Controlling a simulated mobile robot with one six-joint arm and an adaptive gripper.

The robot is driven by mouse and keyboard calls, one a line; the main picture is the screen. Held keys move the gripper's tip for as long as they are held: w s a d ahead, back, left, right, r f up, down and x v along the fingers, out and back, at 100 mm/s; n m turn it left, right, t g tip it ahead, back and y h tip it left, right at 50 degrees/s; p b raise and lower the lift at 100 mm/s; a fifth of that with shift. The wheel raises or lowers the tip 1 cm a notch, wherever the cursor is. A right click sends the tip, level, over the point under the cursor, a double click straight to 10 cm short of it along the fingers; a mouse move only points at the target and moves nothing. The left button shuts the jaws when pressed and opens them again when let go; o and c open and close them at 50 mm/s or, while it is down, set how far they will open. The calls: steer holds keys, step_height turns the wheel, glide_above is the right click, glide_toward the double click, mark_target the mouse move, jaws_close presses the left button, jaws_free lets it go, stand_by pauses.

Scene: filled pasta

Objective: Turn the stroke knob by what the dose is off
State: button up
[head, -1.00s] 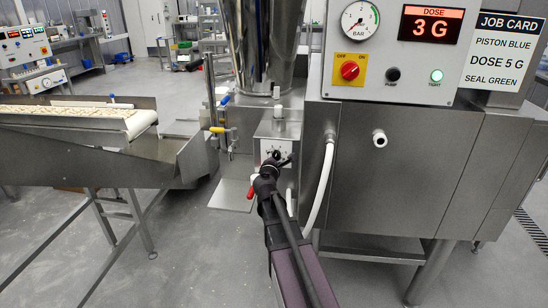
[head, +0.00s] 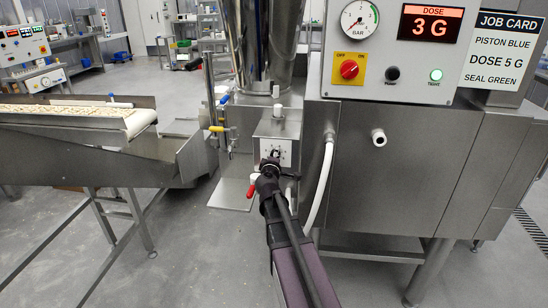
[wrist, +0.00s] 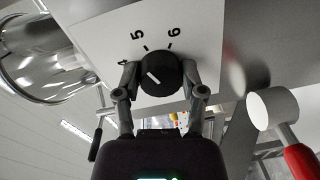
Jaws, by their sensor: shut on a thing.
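The stroke knob (wrist: 158,74) is black and round with a white line across its face. It sits on a white dial plate (wrist: 95,35) on which 4, 5 and 6 show in the wrist view; I cannot tell which number the line points to. My gripper (wrist: 160,76) has one finger on each side of the knob and is shut on it. In the head view my gripper (head: 270,164) is at the plate and hides most of the knob. The dose display (head: 431,24) reads 3 G. The job card (head: 504,50) says piston blue, dose 5 G, seal green.
A red-handled part (head: 251,190) is close beside my gripper. A white hose (head: 323,185) hangs to the right. The steel hopper (head: 264,45) is above, and a conveyor (head: 70,118) stands left. A red switch (head: 349,69) and green lamp (head: 436,75) are on the panel.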

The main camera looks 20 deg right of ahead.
steer(key=shift+w+m, duration=0.15)
steer(key=shift+m, duration=0.35)
steer(key=shift+a, duration=0.1)
steer(key=o, duration=1.1)
steer(key=shift+c, duration=0.2)
steer(key=shift+o, duration=0.4)
